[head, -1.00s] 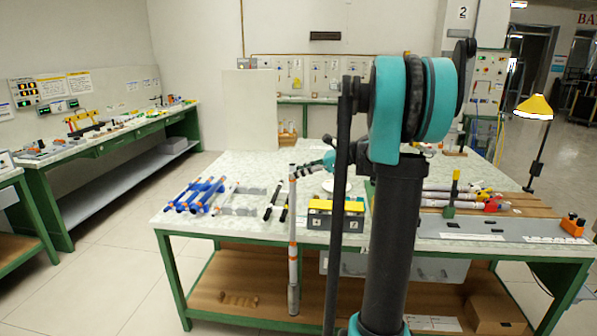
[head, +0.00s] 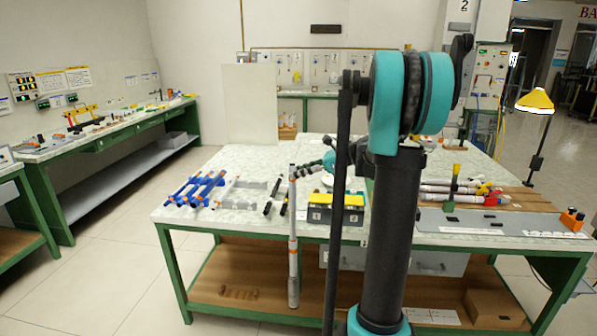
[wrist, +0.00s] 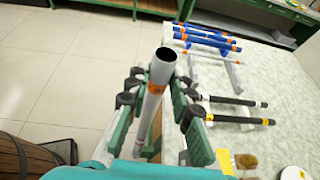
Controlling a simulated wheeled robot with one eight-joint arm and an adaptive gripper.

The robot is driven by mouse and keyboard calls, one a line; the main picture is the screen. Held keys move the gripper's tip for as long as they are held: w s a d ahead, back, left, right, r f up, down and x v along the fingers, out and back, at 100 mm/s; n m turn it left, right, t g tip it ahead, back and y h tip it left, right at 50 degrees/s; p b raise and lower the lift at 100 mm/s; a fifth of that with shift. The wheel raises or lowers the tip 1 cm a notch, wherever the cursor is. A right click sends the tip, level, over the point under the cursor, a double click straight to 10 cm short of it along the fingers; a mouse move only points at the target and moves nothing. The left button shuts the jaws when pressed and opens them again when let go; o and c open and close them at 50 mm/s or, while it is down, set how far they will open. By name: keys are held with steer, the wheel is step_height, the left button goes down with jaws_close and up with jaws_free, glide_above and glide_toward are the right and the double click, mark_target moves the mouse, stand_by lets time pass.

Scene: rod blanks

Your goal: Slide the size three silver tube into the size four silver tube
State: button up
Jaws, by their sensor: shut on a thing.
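My gripper (head: 299,171) is shut on a long silver tube (head: 293,225) with orange bands. The tube stands upright at the table's front edge, and its lower part, in front of the table, looks thicker and greyer. In the wrist view my gripper (wrist: 153,100) has its green fingers on both sides of the silver tube (wrist: 157,82), whose open end faces the camera. I cannot read any size mark, nor tell whether this is one tube or nested ones. More silver tubes (head: 446,189) with orange and red parts lie on the right; my arm hides part of that area.
Blue tubes (head: 202,187) lie in a rack at the table's left, and black rods (head: 273,193) lie beside the held tube. A box with a yellow top (head: 336,199) stands close to its right. A yellow lamp (head: 535,101) stands at the right edge. The floor at left is clear.

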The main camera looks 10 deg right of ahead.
step_height(320, 180, down, 13)
stand_by(5.1)
steer(key=o, duration=0.9)
steer(key=shift+r, duration=0.1)
steer(key=v, duration=1.2)
